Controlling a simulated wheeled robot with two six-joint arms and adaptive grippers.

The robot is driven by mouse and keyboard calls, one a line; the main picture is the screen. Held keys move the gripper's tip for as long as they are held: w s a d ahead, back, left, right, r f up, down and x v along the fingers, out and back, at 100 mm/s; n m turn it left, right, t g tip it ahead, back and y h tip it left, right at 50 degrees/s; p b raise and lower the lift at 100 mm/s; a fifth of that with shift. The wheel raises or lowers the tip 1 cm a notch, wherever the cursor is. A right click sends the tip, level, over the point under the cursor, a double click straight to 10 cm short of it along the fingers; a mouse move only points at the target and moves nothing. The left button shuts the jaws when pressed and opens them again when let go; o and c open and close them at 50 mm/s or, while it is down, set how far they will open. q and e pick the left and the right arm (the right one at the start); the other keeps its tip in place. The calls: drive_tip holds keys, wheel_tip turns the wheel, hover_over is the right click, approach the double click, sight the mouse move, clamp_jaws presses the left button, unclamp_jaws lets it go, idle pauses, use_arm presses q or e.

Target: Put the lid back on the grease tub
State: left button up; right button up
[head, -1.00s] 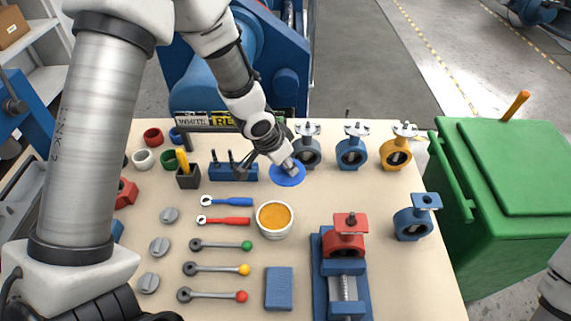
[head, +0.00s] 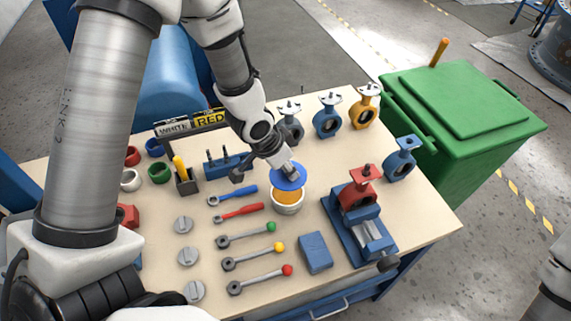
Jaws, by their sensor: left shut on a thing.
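The grease tub (head: 287,206) is a small white round pot with orange grease inside, standing on the table in the head view. The lid (head: 288,179) is a flat blue disc. My left gripper (head: 287,171) is shut on the lid from above and holds it over the tub's far part, apparently raised. Orange grease shows below the lid's near edge, so the lid does not cover the whole opening. The fingertips are partly hidden by the gripper's own body. My right gripper is out of view; only a bit of my right arm shows at the lower right edge.
Butterfly valves (head: 328,117) stand along the far right of the table (head: 418,215). A red valve (head: 358,192) sits in a blue vise. Ratchets and ball-ended levers (head: 252,256) lie left of the tub, and a blue block (head: 315,252) lies in front. A green bin (head: 460,115) stands right.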

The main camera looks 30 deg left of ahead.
sight(283, 177)
use_arm(q)
drive_tip(key=shift+w+d+f+b, duration=0.1)
drive_tip(key=shift+w+f+b, duration=0.05)
drive_tip(key=shift+f+b, duration=0.3)
drive_tip(key=f+b, duration=0.4)
drive_tip(key=shift+s+f, duration=0.25)
drive_tip(key=shift+w+f+b, duration=0.1)
drive_tip(key=shift+f+b, duration=0.35)
drive_tip(key=shift+b, duration=0.1)
drive_tip(key=shift+r+p, duration=0.1)
drive_tip(key=shift+p, duration=0.2)
drive_tip(key=shift+f, duration=0.2)
idle(0.6)
idle(0.4)
drive_tip(key=o, duration=1.4)
